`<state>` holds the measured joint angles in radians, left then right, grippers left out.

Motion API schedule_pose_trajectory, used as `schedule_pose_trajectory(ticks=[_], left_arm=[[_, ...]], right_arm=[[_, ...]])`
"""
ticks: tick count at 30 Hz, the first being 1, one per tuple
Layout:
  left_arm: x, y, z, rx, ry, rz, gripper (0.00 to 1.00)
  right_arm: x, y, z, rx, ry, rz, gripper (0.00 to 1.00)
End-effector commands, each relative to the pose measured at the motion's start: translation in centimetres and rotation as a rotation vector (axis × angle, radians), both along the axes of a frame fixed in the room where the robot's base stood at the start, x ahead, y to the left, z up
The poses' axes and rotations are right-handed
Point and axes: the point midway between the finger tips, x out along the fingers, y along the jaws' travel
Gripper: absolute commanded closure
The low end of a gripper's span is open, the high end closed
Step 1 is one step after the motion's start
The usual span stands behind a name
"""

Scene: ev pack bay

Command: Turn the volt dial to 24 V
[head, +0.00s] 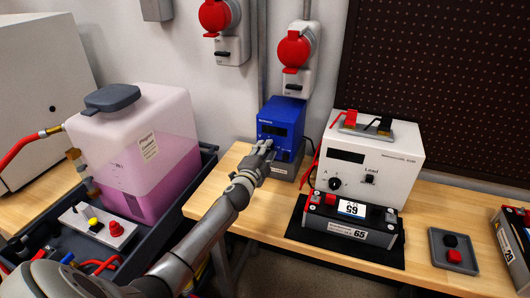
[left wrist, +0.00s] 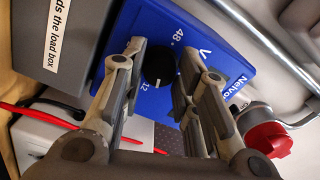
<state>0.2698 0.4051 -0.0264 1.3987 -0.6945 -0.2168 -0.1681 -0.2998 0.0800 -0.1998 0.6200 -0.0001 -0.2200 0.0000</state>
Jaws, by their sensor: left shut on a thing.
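My left gripper (head: 266,150) is at the front of the supply and hides the dial in the head view. In the left wrist view its fingers (left wrist: 157,72) are shut on the dial, one on each side. My right gripper is not in view.
A white load box (head: 400,160) stands right of the supply, with a battery module (head: 372,234) on a black mat in front. A pink liquid tank (head: 125,185) sits in a dark tray at left.

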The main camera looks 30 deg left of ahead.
Motion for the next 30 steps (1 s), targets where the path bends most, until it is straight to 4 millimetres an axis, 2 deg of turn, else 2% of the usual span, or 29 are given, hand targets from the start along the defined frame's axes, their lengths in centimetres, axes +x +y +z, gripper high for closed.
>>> schedule_pose_trajectory(ticks=[12,29,30], left_arm=[[0.01,-0.10,-0.01,0.197,0.047,-0.002,0.95],[0.01,-0.10,-0.04,0.225,0.055,-0.002,0.95],[0.01,-0.10,-0.04,0.225,0.055,-0.002,0.70]], right_arm=[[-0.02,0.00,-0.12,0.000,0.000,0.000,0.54],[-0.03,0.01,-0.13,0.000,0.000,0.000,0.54],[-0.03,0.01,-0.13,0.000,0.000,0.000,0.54]])
